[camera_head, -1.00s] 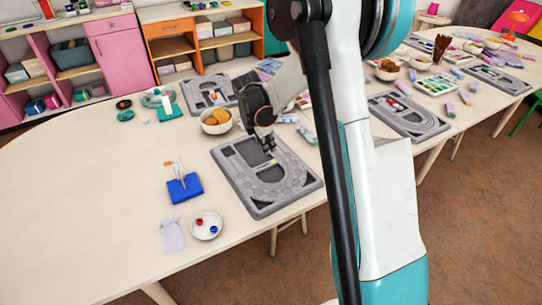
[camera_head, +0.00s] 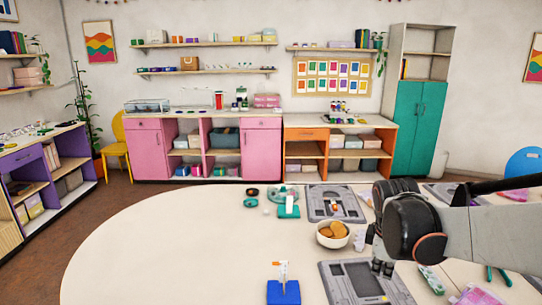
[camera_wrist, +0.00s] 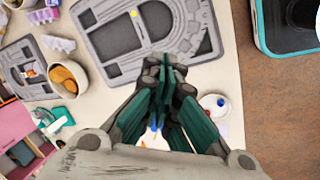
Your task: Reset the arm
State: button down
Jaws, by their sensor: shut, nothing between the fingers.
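My gripper (camera_head: 383,266) is at the right in the head view, over the table beside the near grey bead board (camera_head: 345,290). In the wrist view my gripper (camera_wrist: 166,62) has its green-padded fingers together and empty. That view also shows a grey bead board (camera_wrist: 100,42) beyond the fingertips, with a small yellow bead (camera_wrist: 134,14) on it. A second grey bead board (camera_head: 318,212) lies farther back on the table.
On the white table (camera_head: 170,250) stand a bowl of brown pieces (camera_head: 332,243) and a blue holder (camera_head: 283,293). A white dish with beads (camera_wrist: 215,104) shows in the wrist view. The table's left part is clear. Pink and orange cabinets (camera_head: 262,151) stand behind.

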jog(key=s+a+r+m+t, duration=0.1)
jog(key=s+a+m, duration=0.1)
jog(key=s, duration=0.3)
jog(key=s+a+r+m+t+y, duration=0.1)
jog(key=s+a+m+t, duration=0.1)
jog(key=s+m, duration=0.3)
jog(key=s+a+r+m+t+y, duration=0.1)
jog(key=s+a+r+m, duration=0.1)
jog(key=s, duration=0.5)
jog(key=shift+s+a+m, duration=0.25)
jog(key=shift+a+m, duration=0.55)
jog(key=shift+m, duration=0.4)
